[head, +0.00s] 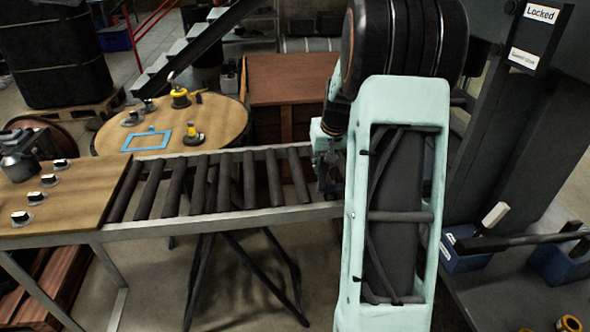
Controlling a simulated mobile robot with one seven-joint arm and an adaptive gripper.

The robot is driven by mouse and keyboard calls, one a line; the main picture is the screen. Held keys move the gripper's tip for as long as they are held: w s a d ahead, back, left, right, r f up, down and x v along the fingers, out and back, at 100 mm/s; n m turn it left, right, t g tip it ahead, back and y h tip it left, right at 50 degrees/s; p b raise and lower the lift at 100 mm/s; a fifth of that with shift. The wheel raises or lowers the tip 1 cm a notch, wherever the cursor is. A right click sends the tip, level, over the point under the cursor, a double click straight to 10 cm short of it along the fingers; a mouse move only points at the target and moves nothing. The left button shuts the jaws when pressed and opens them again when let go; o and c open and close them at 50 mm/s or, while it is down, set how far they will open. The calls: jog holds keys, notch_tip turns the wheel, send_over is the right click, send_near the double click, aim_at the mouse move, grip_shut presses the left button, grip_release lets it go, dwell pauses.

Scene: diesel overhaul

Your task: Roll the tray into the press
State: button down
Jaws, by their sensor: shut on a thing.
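My gripper (326,180) is dark and points down at the right end of the roller conveyor (215,222). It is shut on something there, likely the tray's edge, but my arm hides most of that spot. I cannot make out the tray itself. The visible conveyor rollers are bare. The dark machine at the right, likely the press (490,130), carries a sign reading "Locked" (541,12). My pale green arm stands between the conveyor and that machine and hides where they meet.
A wooden bench (75,205) with several small black-and-white parts adjoins the conveyor's left end. Behind is a round wooden table (215,115) with a blue frame (146,141) and yellow-topped items. A reddish-brown wooden crate (285,80) stands behind the conveyor. Blue-based items (465,255) stand at right.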

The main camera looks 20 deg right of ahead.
jog(key=s+d, duration=0.1)
jog(key=d, duration=0.4)
jog(key=s+d, duration=0.2)
jog(key=d, duration=0.4)
jog(key=s+d, duration=0.2)
jog(key=d, duration=0.3)
jog(key=shift+d+b, duration=0.15)
jog(key=shift+b, duration=0.15)
jog(key=shift+d, duration=0.1)
jog(key=c, duration=1.8)
grip_release()
jog(key=shift+d, duration=0.1)
jog(key=shift+c, duration=0.2)
jog(key=shift+w, duration=0.1)
jog(key=s+a+r, duration=0.2)
jog(key=s, duration=0.4)
jog(key=s+a+r, duration=0.2)
jog(key=s, duration=0.5)
jog(key=shift+s+r, duration=0.2)
jog(key=shift+r, duration=0.1)
jog(key=shift+w, duration=0.1)
